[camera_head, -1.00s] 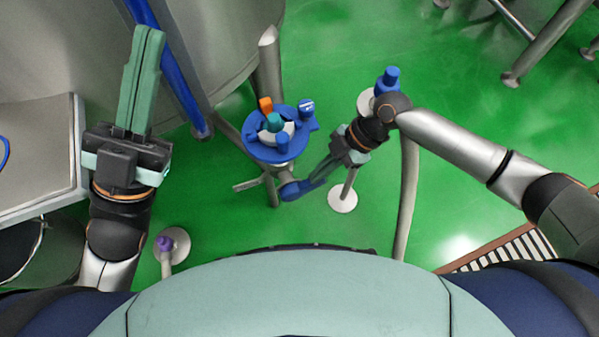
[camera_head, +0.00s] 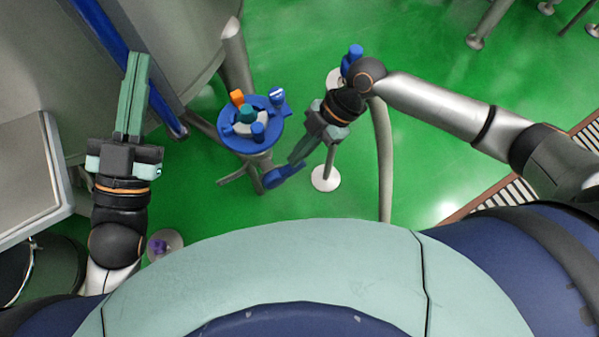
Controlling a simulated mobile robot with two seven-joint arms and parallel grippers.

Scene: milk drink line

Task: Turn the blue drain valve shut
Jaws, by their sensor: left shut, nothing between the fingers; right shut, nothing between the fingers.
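A blue lever handle (camera_head: 281,177) sits low on the pipework below a round blue valve head in the head view; it looks like the blue drain valve. My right gripper (camera_head: 298,159) reaches down from the right, with its shut fingers at the right end of this handle. I cannot tell whether they touch it. My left gripper (camera_head: 134,95) is shut and empty, pointing up the picture at the left, well away from the handle.
A blue-topped post (camera_head: 354,52) stands behind my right wrist. A purple knob (camera_head: 158,246) is near my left forearm. A large steel tank (camera_head: 170,45) stands at the upper left.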

